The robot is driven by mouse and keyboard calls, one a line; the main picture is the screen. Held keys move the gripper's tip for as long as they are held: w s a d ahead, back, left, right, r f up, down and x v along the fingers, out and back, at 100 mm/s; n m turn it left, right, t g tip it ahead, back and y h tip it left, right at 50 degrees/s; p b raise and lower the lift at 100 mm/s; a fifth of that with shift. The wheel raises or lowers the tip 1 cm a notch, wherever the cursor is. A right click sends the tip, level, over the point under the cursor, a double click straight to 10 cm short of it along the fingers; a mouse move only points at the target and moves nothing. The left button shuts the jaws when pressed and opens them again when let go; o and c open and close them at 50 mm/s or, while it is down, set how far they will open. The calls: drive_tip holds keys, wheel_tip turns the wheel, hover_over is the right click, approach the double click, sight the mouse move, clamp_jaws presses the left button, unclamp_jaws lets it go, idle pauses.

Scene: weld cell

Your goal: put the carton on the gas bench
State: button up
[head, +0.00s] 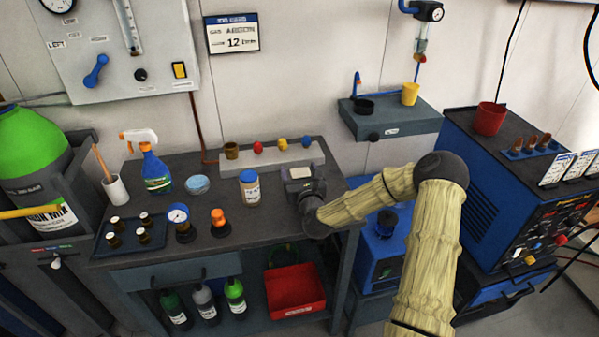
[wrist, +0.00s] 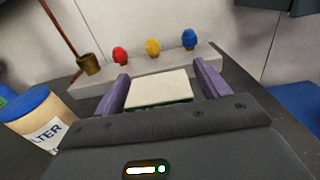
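The carton is a small box with a pale top and a green side, seen in the wrist view (wrist: 158,88) between my fingers. In the head view its pale top (head: 300,172) shows at the end of my arm. My gripper (wrist: 163,72) has a purple finger on either side of it. The left finger is close against the carton; a narrow gap shows on the right, so it looks open around it. The dark-topped bench (head: 265,215) lies below, and whether the carton's base touches it is hidden.
A blue-capped jar (head: 249,188) stands just left of my gripper. Behind is a pale strip (head: 270,160) with coloured knobs. A wall shelf (head: 395,122) holds a yellow cup (head: 410,94).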

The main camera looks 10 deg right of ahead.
drive_tip(key=shift+s+r, duration=0.1)
drive_tip(key=s+b, duration=0.1)
drive_tip(key=s, duration=1.1)
drive_tip(key=shift+w, duration=0.1)
idle(0.6)
